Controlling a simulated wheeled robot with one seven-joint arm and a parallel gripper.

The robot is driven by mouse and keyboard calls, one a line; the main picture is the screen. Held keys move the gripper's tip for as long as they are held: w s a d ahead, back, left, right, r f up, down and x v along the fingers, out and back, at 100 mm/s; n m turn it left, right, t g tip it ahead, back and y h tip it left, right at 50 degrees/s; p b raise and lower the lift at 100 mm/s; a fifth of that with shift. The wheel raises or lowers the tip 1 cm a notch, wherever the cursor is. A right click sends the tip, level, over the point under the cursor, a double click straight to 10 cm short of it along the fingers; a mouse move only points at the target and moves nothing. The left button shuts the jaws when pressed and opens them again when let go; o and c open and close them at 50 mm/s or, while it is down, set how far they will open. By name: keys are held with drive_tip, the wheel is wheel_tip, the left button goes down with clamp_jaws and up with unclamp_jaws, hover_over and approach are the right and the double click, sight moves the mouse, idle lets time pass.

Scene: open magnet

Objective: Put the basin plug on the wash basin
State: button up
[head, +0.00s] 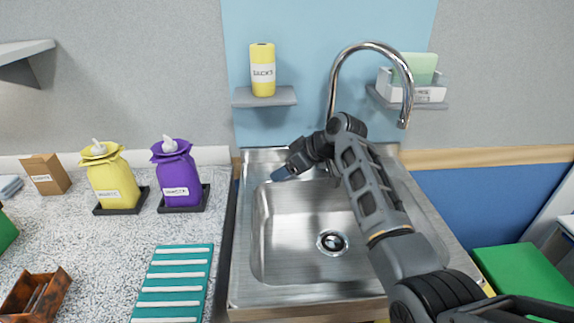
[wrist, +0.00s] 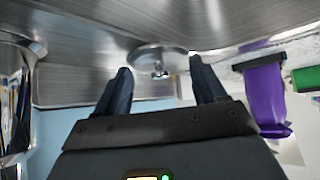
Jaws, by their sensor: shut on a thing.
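The wash basin (head: 290,225) is a steel sink set in the counter, with a round drain (head: 332,243) in its floor. My gripper (head: 280,174) is low over the basin's back left rim. In the wrist view, the basin plug (wrist: 160,53) is a round metal disc with a small knob, between the fingertips of my gripper (wrist: 161,66). The fingers are shut on the disc from both sides. I cannot tell whether the plug touches the steel. In the head view the plug is hidden.
A tall curved tap (head: 372,47) stands behind the basin, right of my gripper. A purple bag (head: 177,178) and a yellow bag (head: 112,180) stand on trays to the left. A teal striped mat (head: 172,285) lies in front. Small shelves (head: 264,98) hang above.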

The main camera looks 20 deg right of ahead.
drive_tip(key=shift+f, duration=0.1)
drive_tip(key=shift+f, duration=0.15)
drive_tip(key=o, duration=1)
drive_tip(key=shift+r, duration=0.35)
drive_tip(key=shift+s+d+r, duration=0.2)
drive_tip(key=b+v, duration=0.1)
drive_tip(key=v, duration=0.5)
drive_tip(key=shift+s+d+r, duration=0.1)
drive_tip(key=shift+s+r, duration=0.1)
drive_tip(key=shift+s, duration=0.05)
